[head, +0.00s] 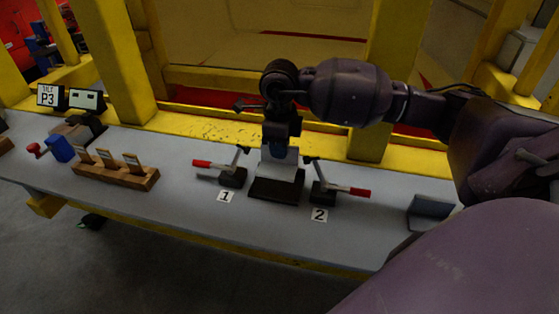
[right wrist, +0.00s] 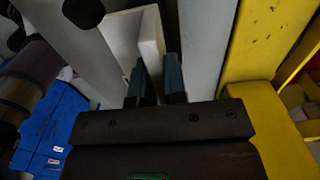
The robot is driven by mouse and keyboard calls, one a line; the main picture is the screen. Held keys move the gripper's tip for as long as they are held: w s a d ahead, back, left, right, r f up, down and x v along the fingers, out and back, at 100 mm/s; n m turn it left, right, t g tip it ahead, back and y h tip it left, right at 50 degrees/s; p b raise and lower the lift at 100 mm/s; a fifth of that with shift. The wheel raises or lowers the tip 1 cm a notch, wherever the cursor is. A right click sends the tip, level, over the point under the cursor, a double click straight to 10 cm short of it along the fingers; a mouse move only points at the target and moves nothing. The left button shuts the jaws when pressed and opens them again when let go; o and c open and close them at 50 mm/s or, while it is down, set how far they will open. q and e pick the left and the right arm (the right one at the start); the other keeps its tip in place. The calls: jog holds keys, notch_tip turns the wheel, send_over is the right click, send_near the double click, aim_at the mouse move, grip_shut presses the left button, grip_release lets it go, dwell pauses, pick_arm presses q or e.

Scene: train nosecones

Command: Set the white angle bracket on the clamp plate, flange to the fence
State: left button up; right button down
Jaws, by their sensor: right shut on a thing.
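The white angle bracket (head: 290,169) is in my right gripper (head: 279,153), over the dark clamp plate (head: 276,189) in the head view. In the right wrist view, the bracket (right wrist: 151,38) shows as two pale walls meeting at an angle. The blue fingertips of the right gripper (right wrist: 160,72) are shut on one wall. I cannot tell whether the bracket touches the plate. The fence is not clearly distinguishable behind the bracket and gripper. My left gripper is not in view.
Toggle clamps with red handles flank the plate: clamp 1 (head: 233,176) left, clamp 2 (head: 322,194) right. A wooden rack (head: 117,173) and a blue block (head: 60,148) stand further left. A dark grey angled piece (head: 432,207) lies right. The bench (head: 180,208) has bare front space.

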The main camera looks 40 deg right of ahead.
aim_at(280, 162)
jog(key=shift+f, duration=2.2)
jog(key=c, duration=1.6)
grip_release()
jog(key=shift+f, duration=0.15)
jog(key=o, duration=0.4)
jog(key=shift+o, duration=0.2)
